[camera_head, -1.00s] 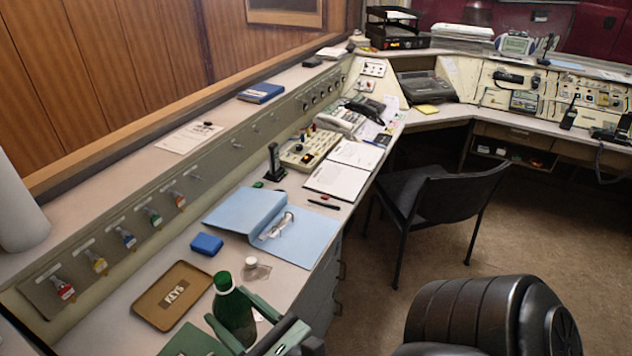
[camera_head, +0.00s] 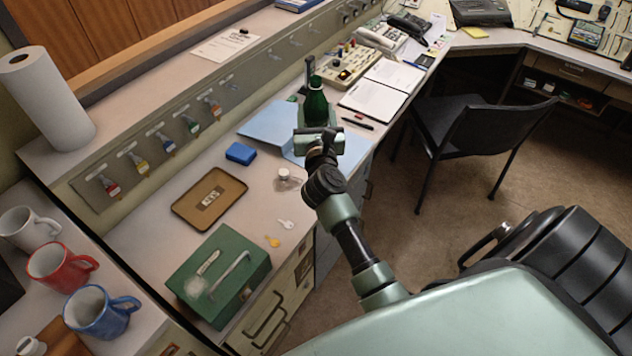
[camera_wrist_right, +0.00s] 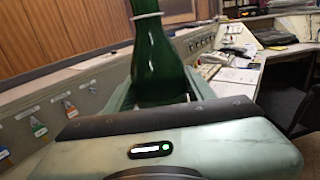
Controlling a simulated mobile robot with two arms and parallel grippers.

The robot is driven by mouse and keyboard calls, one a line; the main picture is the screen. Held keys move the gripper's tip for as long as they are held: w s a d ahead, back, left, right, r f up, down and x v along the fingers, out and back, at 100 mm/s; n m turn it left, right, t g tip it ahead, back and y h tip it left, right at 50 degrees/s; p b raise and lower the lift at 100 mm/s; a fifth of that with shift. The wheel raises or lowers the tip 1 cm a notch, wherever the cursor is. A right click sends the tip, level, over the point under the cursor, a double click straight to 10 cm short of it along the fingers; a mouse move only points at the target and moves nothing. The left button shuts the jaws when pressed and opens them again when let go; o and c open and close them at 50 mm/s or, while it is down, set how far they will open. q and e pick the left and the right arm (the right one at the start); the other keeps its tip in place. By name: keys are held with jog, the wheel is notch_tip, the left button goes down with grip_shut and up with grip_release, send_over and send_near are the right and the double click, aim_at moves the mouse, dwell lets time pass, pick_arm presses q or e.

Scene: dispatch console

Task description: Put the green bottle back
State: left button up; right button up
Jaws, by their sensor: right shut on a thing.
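The green bottle (camera_head: 317,102) stands upright over the blue folder (camera_head: 270,128) in the head view. My right gripper (camera_head: 318,122) is shut on the bottle; my wrist hides the bottle's lower part. In the right wrist view the bottle (camera_wrist_right: 158,62) rises between the two fingers, its neck cut by the top edge. I cannot tell whether the bottle's base touches the folder or is above it. My left gripper is not in view.
A brown keys tray (camera_head: 184,211), a blue box (camera_head: 241,153) and a green cash box (camera_head: 196,303) stand on the desk. Mugs (camera_head: 60,266) are at lower left. A notebook (camera_head: 371,103) and console (camera_head: 349,68) lie beyond the bottle. A black chair (camera_head: 475,140) is to the right.

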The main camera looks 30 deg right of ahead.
jog(key=shift+d+f+b, duration=0.1)
jog(key=shift+f+b, duration=4.65)
jog(key=shift+f, duration=5.15)
jog(key=shift+f, duration=0.15)
jog(key=o, duration=1.5)
jog(key=shift+o, duration=0.2)
